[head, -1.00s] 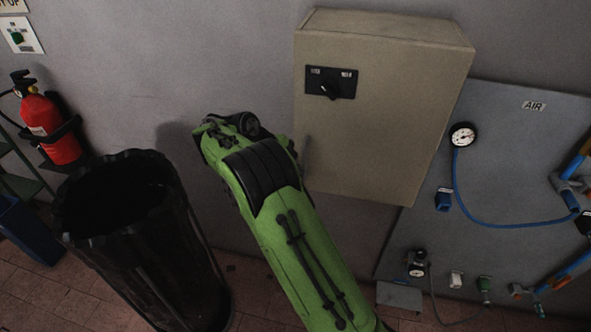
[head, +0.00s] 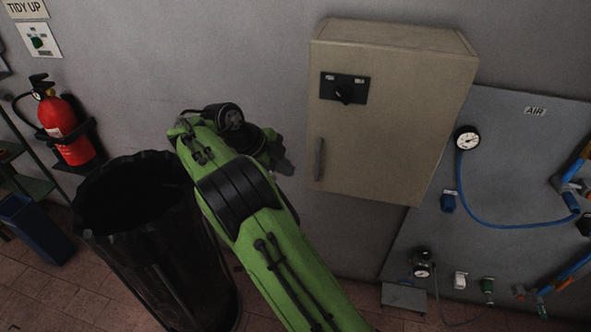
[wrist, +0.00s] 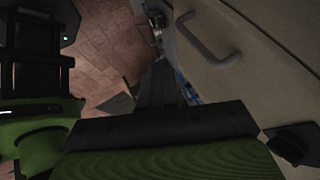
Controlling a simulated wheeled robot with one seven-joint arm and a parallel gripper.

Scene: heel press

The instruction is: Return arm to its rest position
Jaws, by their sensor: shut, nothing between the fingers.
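My green arm (head: 255,225) reaches up from the bottom of the head view, its bent end just left of the beige wall cabinet (head: 385,130). My gripper (head: 285,166) shows only as a small dark grey tip at the right side of the arm's end, left of the cabinet handle (head: 319,159) and apart from it in the picture. In the wrist view my gripper (wrist: 157,82) is a dark narrow shape, shut and empty. The cabinet door (wrist: 255,60) and its bar handle (wrist: 207,42) are to its right there.
A black bin (head: 150,240) stands close to the left of my arm. A red fire extinguisher (head: 68,128) hangs on the wall at left. An air panel (head: 500,190) with a gauge (head: 467,139) and blue hose is at right. Bare wall lies above the arm.

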